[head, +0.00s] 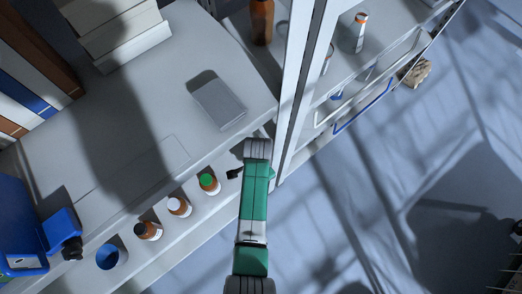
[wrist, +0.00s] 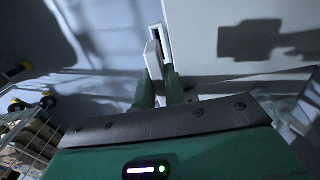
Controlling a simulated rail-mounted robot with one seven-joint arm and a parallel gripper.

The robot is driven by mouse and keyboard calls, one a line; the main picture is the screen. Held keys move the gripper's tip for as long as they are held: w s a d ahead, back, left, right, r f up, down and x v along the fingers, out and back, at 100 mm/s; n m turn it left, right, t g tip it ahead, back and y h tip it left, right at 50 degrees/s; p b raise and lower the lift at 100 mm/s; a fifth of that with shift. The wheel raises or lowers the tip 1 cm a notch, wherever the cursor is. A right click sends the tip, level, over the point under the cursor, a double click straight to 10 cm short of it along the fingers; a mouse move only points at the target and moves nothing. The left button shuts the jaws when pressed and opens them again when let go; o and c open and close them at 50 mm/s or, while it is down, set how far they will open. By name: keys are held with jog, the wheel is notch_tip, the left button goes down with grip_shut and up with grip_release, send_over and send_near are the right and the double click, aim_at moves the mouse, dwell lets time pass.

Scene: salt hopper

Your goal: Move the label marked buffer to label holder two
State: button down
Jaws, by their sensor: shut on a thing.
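My gripper (wrist: 160,88) shows in the wrist view with its two green fingers close together, shut on a thin white label (wrist: 152,58). The label stands up from between the fingertips, seen nearly edge-on, and no writing on it can be read. Just beyond it is a white frame with a dark slot (wrist: 166,44), which looks like a label holder on a pale panel. I cannot tell whether the label touches it. In the head view my arm reaches to the shelf's front edge, and the label and fingertips cannot be made out.
In the head view, brown bottles (head: 179,206) and a blue cup (head: 111,257) stand along the lower shelf, left of my arm. A grey box (head: 218,101) lies on the upper shelf. The floor (head: 350,220) right of my arm is clear.

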jog(key=shift+r, duration=0.1)
notch_tip(320, 180, down, 6)
jog(key=b, duration=0.4)
jog(key=shift+f+b, duration=1.1)
jog(key=shift+f, duration=0.7)
dwell(2.1)
jog(key=c, duration=0.9)
grip_release()
jog(key=shift+r, duration=0.15)
jog(key=shift+r+p, duration=2.95)
jog(key=shift+p, duration=0.25)
